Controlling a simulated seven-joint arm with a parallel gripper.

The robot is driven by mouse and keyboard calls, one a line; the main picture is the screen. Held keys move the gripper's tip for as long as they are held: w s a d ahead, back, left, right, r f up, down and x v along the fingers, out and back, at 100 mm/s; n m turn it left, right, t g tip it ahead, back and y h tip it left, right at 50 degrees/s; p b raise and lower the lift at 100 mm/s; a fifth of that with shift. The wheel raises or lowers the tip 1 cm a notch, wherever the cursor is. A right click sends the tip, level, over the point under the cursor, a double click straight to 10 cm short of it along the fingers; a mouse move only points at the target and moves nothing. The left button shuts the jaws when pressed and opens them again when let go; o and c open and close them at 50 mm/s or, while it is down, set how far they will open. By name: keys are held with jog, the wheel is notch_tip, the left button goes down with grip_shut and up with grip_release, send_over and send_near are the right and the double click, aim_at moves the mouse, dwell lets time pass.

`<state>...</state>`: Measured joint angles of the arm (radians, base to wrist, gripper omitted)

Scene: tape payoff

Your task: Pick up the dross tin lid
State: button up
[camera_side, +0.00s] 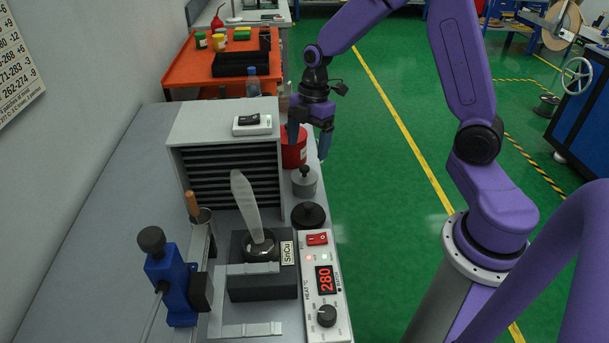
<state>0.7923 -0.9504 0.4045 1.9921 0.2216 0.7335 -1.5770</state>
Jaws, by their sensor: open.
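A small grey tin (305,187) stands at the bench's right edge. A grey lid with a dark knob (304,171) sits on it and looks like the dross tin lid, though no label is readable. A black round lid with a knob (308,215) lies just nearer the camera. My gripper (309,144) points down with its fingers apart and nothing between them. In the picture it is above the grey tin, apart from its lid. Its left finger overlaps a red can (295,150); I cannot tell whether they touch.
A solder pot (262,284) and a control panel (324,290) reading 280 are in front. An orange cart (190,70) is behind. Green floor lies open to the right.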

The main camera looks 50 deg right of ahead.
aim_at(305, 167)
jog(key=shift+a+f, duration=0.2)
jog(key=shift+f, duration=1.05)
jog(key=shift+a+f, duration=0.2)
jog(key=shift+f, duration=1.05)
jog(key=shift+a+f, duration=0.2)
jog(key=shift+f, duration=1.05)
jog(key=c, duration=0.8)
